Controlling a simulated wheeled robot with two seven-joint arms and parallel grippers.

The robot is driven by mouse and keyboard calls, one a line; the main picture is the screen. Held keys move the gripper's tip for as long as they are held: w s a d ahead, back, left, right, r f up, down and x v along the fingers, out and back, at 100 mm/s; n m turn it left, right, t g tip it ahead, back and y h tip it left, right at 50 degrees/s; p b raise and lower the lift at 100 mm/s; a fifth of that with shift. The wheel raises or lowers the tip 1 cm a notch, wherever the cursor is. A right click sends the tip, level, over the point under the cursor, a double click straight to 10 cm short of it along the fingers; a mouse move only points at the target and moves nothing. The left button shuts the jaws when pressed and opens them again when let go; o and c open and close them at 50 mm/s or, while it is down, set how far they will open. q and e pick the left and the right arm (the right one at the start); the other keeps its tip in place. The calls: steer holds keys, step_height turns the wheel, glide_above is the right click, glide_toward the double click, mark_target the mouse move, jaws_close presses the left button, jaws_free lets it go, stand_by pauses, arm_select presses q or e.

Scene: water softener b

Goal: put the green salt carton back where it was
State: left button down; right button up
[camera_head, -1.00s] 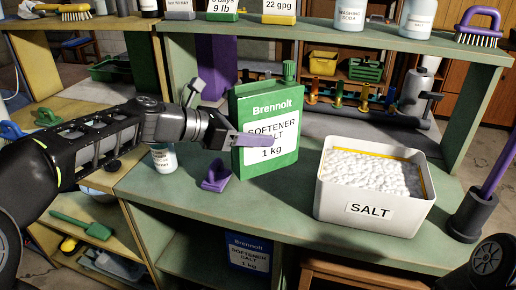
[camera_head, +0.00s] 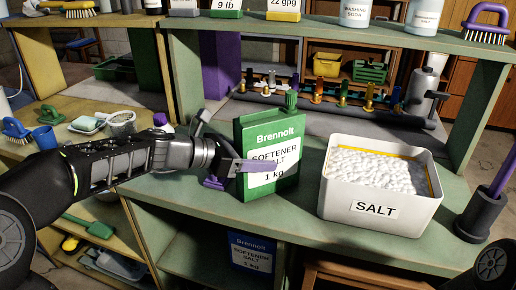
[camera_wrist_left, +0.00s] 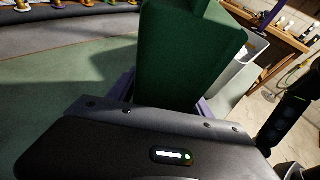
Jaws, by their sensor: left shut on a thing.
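The green salt carton (camera_head: 270,135), labelled "Brennolt softener salt 1 kg", is upright over the green counter (camera_head: 360,233), left of the white salt bin. My left gripper (camera_head: 258,166) is shut on it from the left, one purple finger across the front label. In the left wrist view the carton (camera_wrist_left: 182,55) rises between the fingers, which are mostly hidden by the gripper body. I cannot tell whether its base touches the counter. My right gripper is not in view.
The white bin (camera_head: 375,208) full of salt stands just right of the carton. A purple object (camera_head: 213,183) sits at the carton's lower left. A blue carton (camera_head: 250,252) stands on the shelf below. A pipe with coloured valves (camera_head: 340,104) runs behind.

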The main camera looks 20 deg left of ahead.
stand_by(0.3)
arm_select(q)
steer(key=shift+c, duration=2.2)
jaws_free()
steer(key=shift+f, duration=0.1)
steer(key=v, duration=1.2)
